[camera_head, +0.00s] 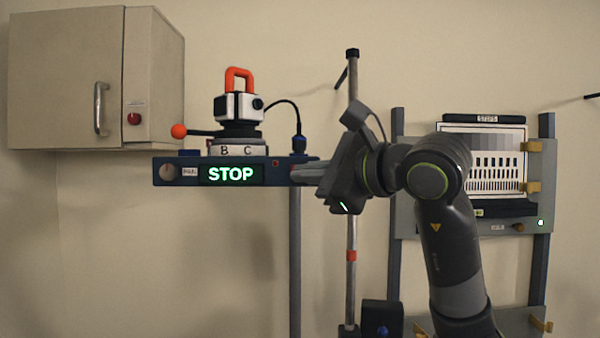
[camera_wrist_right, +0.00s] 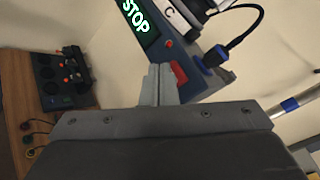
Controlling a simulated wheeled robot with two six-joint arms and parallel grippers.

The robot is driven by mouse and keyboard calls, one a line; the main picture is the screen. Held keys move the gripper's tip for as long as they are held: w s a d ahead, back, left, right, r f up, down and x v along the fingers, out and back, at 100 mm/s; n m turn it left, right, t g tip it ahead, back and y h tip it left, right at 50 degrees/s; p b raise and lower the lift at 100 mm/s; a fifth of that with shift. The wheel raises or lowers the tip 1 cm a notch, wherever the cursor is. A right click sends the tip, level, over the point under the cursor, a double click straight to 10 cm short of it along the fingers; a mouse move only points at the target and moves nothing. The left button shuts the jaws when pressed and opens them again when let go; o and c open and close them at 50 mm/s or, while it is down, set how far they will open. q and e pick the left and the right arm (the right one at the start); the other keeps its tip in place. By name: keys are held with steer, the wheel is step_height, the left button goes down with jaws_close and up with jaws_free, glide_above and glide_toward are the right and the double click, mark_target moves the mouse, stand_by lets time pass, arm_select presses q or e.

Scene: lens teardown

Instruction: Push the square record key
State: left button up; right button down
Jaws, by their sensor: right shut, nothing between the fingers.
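The square red key (camera_wrist_right: 179,73) shows in the right wrist view, on the front of the dark panel, right beside my fingertips. In the head view my gripper seems to cover it. The panel (camera_head: 222,184) has a lit green STOP display (camera_head: 230,174), which also shows in the wrist view (camera_wrist_right: 138,16). My right gripper (camera_head: 294,172) is shut and empty, its tips at the panel's right end; they also show in the wrist view (camera_wrist_right: 161,70). I cannot tell whether they touch the key. My left gripper is not in view.
A small round red lamp (camera_head: 275,163) sits between display and gripper. A camera-like unit (camera_head: 239,107) with an orange handle stands on the panel, its cable plugged in at a blue connector (camera_head: 299,144). A vertical pole (camera_head: 352,230) and a chart board (camera_head: 487,165) stand to the right.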

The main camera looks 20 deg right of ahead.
steer(key=shift+w+d, duration=0.15)
steer(key=shift+w, duration=0.25)
steer(key=shift+s, duration=0.1)
stand_by(0.4)
steer(key=shift+s+a+b, duration=0.3)
steer(key=shift+s, duration=0.5)
steer(key=s, duration=0.2)
steer(key=s+a+b, duration=0.1)
steer(key=s+b, duration=0.1)
steer(key=s, duration=0.1)
steer(key=shift+s+a, duration=0.3)
steer(key=shift+s, duration=0.05)
